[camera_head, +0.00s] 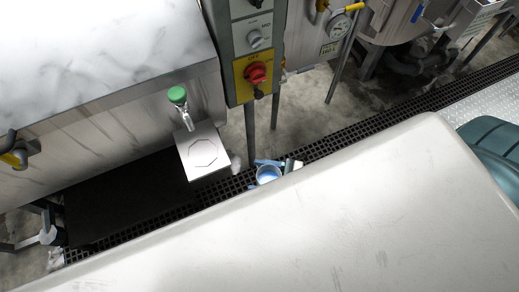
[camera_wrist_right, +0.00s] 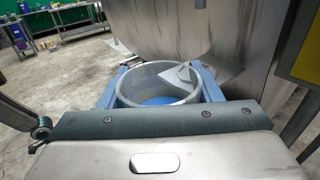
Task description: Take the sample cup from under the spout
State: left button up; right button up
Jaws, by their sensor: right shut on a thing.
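The sample cup (camera_head: 268,174) is a small pale cup with blue liquid inside. It also shows in the right wrist view (camera_wrist_right: 125,91), upright, with its open rim towards the camera. My right gripper (camera_head: 274,165) is shut on it, with one blue finger on each side of the cup in the wrist view (camera_wrist_right: 163,76). The cup is right of the spout (camera_head: 188,121) with the green knob (camera_head: 177,95), clear of the small plate (camera_head: 203,153) with the octagon mark below it. The plate is empty. My left gripper is not in view.
A steel drum machine (camera_head: 110,120) stands at the left. A control post (camera_head: 243,40) with a red switch (camera_head: 256,74) stands behind the cup. A dark floor grate (camera_head: 340,134) runs past below. A large pale surface (camera_head: 300,235) fills the foreground and hides my right arm.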

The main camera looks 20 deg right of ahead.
jog(key=shift+s, duration=2.35)
